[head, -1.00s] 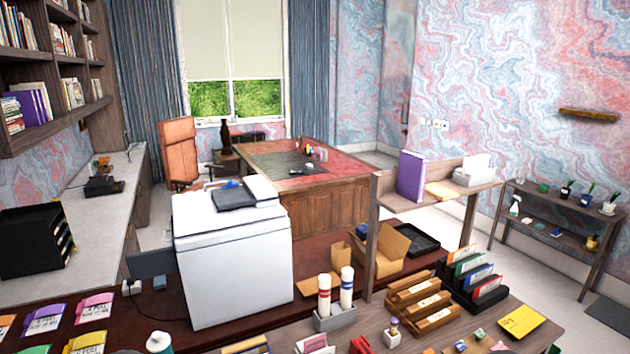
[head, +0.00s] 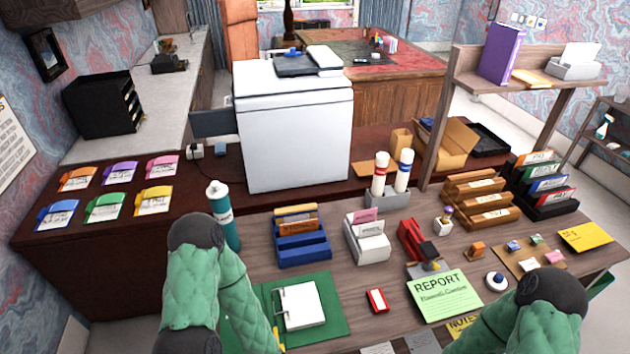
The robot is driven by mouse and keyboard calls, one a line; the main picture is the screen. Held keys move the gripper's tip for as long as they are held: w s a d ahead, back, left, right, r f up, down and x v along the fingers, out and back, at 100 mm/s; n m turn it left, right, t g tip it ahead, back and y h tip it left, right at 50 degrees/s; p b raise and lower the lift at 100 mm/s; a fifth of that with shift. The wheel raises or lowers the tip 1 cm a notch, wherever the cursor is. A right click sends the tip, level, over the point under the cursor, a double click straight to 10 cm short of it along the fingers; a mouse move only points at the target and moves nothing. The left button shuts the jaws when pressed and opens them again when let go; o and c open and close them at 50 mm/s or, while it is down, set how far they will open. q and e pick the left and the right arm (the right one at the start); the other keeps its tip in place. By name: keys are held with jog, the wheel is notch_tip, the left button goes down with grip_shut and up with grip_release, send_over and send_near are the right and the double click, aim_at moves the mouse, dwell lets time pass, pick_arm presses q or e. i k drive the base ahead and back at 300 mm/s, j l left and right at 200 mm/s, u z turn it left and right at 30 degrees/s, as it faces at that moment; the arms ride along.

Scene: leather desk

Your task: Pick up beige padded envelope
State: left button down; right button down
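A flat tan-yellow item (head: 535,78), which looks like the beige padded envelope, lies on the raised wooden shelf (head: 490,84) at the upper right. It lies between an upright purple binder (head: 501,54) and a white holder. It is too small to make out padding. Parts of my two green-sleeved arms rise from the bottom edge, one left of the open green binder and one at the lower right. Both grippers are outside the picture, so their state is hidden. Both arms are well nearer than the shelf.
A white printer (head: 295,130) stands on the dark desk. An open cardboard box (head: 450,142) and black tray (head: 489,140) sit behind the shelf post. Wooden sorters (head: 482,200), a bottle (head: 222,215) and a green binder (head: 335,298) crowd the front. Colored folders (head: 104,206) lie at left.

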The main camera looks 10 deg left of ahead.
aim_at(313, 215)
jog(key=u, duration=0.95)
jog(key=l+u, duration=0.2)
jog(key=u, duration=0.2)
jog(key=k+l+u, duration=0.1)
jog(key=u, duration=0.35)
jog(key=k+l+u, duration=0.15)
jog(key=u, duration=0.25)
